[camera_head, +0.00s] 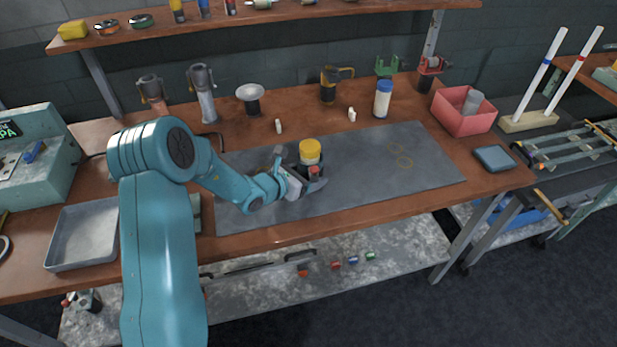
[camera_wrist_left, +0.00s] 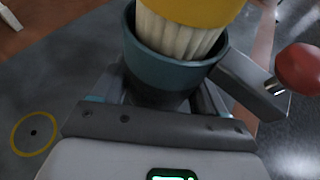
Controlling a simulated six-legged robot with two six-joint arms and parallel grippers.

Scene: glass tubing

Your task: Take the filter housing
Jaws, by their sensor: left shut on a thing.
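The filter housing is a dark teal-grey cup with a white pleated cartridge and a yellow cap (camera_head: 310,152) on top. In the left wrist view the housing (camera_wrist_left: 165,70) stands right between my fingers, its cap cut off by the top edge. My left gripper (camera_head: 307,178) is shut on the housing over the grey mat (camera_head: 350,180). A grey bar with a red rounded end (camera_wrist_left: 298,68) sticks out beside the housing. I cannot tell whether the housing touches the mat. My right gripper is not in view.
Yellow rings (camera_head: 403,160) are marked on the mat's right part, which is clear. A white bottle with a blue cap (camera_head: 383,98) and a red bin (camera_head: 463,118) stand behind it. A grey tray (camera_head: 84,234) lies at left. A shelf (camera_head: 265,18) runs above.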

